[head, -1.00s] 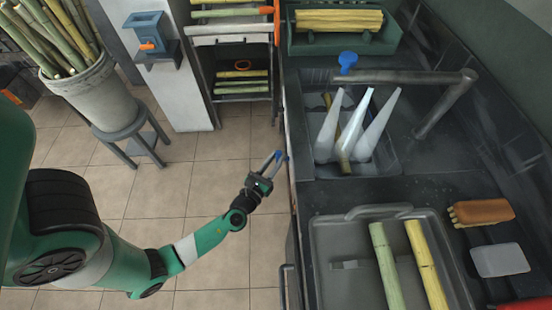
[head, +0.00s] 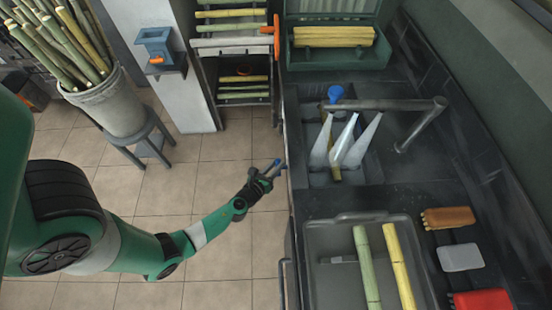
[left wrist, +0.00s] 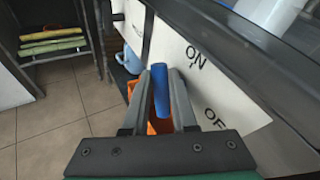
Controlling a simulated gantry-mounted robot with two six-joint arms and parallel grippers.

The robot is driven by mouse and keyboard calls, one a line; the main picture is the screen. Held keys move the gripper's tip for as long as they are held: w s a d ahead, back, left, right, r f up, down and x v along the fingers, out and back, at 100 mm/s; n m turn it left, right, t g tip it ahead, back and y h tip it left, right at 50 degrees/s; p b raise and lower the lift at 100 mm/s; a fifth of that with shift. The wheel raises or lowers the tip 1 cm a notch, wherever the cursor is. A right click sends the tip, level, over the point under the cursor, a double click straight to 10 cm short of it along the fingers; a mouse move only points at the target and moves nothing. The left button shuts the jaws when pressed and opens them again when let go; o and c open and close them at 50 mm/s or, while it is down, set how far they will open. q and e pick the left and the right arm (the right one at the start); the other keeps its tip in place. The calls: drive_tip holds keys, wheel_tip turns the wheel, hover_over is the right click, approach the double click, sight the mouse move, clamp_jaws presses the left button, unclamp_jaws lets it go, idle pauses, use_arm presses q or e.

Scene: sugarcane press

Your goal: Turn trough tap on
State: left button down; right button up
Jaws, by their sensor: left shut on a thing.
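A blue tap handle (left wrist: 161,80) sits between the fingers of my left gripper (left wrist: 163,88) in the left wrist view, and the gripper is shut on it. A white plate (left wrist: 200,75) beside it is marked ON above and OFF below. The handle is nearer the ON lettering. In the head view my left gripper (head: 273,168) is at the counter's front side, left of the sink trough (head: 372,170). A grey pipe (head: 385,105) crosses the sink, with a blue knob (head: 335,93) near its left end.
A grey tray (head: 330,285) with two cane pieces lies on the counter. A brush (head: 448,217) and a white block (head: 461,257) are at its right. A green box (head: 330,65) of cane stands behind the sink.

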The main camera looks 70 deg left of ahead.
idle(0.3)
use_arm(q)
drive_tip(key=c, duration=1)
unclamp_jaws()
drive_tip(key=p+v, duration=0.2)
drive_tip(key=v, duration=0.9)
drive_tip(key=shift+s+d+r, duration=0.15)
drive_tip(key=shift+s, duration=0.1)
